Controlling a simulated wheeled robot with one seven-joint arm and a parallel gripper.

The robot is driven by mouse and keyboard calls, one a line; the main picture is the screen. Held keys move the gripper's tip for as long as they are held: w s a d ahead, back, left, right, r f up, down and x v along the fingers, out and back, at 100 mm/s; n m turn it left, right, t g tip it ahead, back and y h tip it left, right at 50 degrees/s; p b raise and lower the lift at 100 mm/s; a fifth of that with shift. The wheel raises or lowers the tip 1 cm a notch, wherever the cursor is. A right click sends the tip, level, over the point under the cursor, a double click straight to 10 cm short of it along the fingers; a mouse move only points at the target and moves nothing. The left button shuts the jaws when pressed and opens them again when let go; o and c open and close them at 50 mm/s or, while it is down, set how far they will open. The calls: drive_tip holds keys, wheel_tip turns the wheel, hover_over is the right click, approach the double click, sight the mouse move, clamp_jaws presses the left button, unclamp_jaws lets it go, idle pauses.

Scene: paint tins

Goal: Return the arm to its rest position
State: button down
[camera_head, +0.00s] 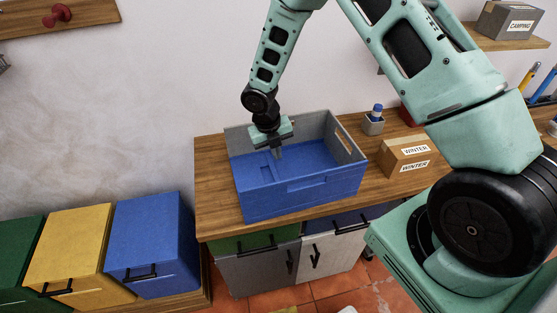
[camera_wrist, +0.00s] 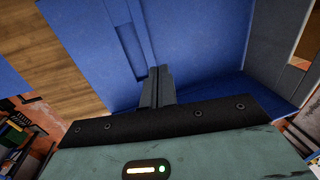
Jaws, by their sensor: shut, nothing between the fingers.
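My gripper (camera_head: 279,153) points down over the blue and grey crate (camera_head: 300,198) on the wooden counter. Its fingers are shut with nothing between them. In the wrist view my gripper (camera_wrist: 157,86) shows with its fingertips together in front of the crate's blue surfaces (camera_wrist: 205,50). I cannot tell whether the fingertips touch the crate. My arm comes down from the top of the head view, bent well away from my base.
A cardboard box (camera_head: 405,157) labelled WINTER and a small grey holder with a blue-capped item (camera_head: 374,122) stand right of the crate on the counter (camera_head: 215,190). Blue (camera_head: 152,240), yellow (camera_head: 70,245) and green (camera_head: 20,250) bins stand at left. The wall is behind.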

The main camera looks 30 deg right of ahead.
wheel_tip(320, 180, up, 6)
drive_tip(key=b, duration=0.1)
drive_tip(key=s+a+r+m+y+b, duration=0.1)
drive_tip(key=s+a+r+m+b, duration=0.2)
drive_tip(key=s+a+r+m, duration=0.8)
drive_tip(key=s+a+m+y, duration=0.1)
drive_tip(key=s+m, duration=0.6)
drive_tip(key=s, duration=0.2)
drive_tip(key=s+a+r+m+b, duration=0.1)
drive_tip(key=s+a+m, duration=0.1)
drive_tip(key=s+m, duration=0.6)
drive_tip(key=shift+s+a+y, duration=0.25)
drive_tip(key=shift+s+y, duration=0.15)
drive_tip(key=shift+s, duration=0.3)
